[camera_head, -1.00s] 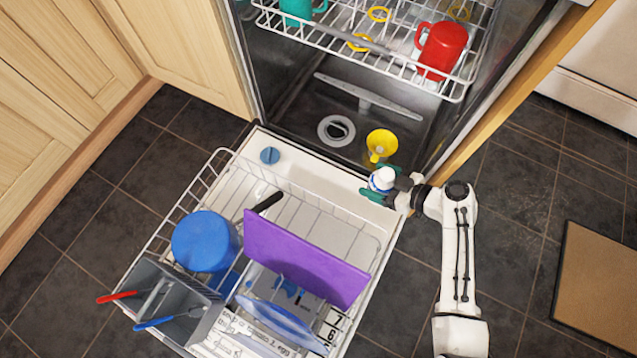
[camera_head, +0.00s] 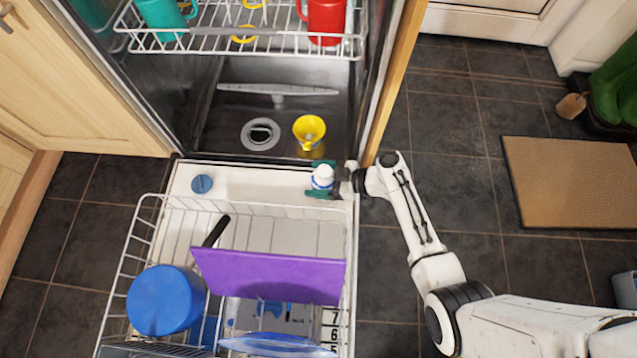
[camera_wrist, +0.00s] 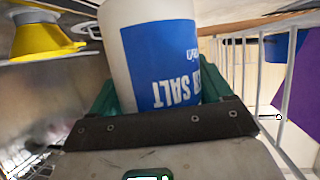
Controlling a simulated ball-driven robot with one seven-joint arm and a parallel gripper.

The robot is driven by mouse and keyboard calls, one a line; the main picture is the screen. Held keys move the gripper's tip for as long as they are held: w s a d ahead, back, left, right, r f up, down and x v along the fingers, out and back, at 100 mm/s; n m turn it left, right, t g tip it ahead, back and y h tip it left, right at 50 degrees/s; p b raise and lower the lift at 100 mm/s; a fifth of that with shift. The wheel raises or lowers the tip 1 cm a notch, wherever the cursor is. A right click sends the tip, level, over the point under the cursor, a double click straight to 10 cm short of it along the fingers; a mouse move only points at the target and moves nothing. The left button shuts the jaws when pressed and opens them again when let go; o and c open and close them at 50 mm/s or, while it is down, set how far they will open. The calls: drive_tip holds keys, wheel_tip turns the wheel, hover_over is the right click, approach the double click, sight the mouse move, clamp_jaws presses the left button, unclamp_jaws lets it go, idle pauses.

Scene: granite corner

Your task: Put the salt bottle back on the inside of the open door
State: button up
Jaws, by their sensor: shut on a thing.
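The salt bottle (camera_head: 322,177) is white with a blue label and stands upright at the right end of the open dishwasher door's inside (camera_head: 258,184), near the hinge edge. In the wrist view the salt bottle (camera_wrist: 160,60) fills the middle, its label reading SALT upside down. My gripper (camera_head: 321,182) is shut on it, with green fingers on both sides. It also shows in the wrist view (camera_wrist: 155,100). The bottle's base is hidden, so I cannot tell whether it touches the door.
A yellow funnel (camera_head: 309,130) stands in the tub just behind the bottle. The pulled-out lower rack (camera_head: 145,235) holds a purple board (camera_head: 268,275) and a blue pot (camera_head: 166,300). A blue round cap (camera_head: 202,184) is on the door's left. Bare door lies between cap and bottle.

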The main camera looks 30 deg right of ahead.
drive_tip(key=shift+f+b, duration=0.4)
drive_tip(key=shift+f, duration=0.8)
drive_tip(key=shift+f+b, duration=0.2)
drive_tip(key=shift+b, duration=0.1)
drive_tip(key=o, duration=1.4)
drive_tip(key=shift+o, duration=0.2)
drive_tip(key=shift+r+p, duration=0.25)
drive_tip(key=shift+p, duration=0.1)
drive_tip(key=p+v, duration=0.3)
drive_tip(key=v, duration=0.8)
drive_tip(key=shift+s+d+p, duration=0.3)
drive_tip(key=shift+r, duration=0.1)
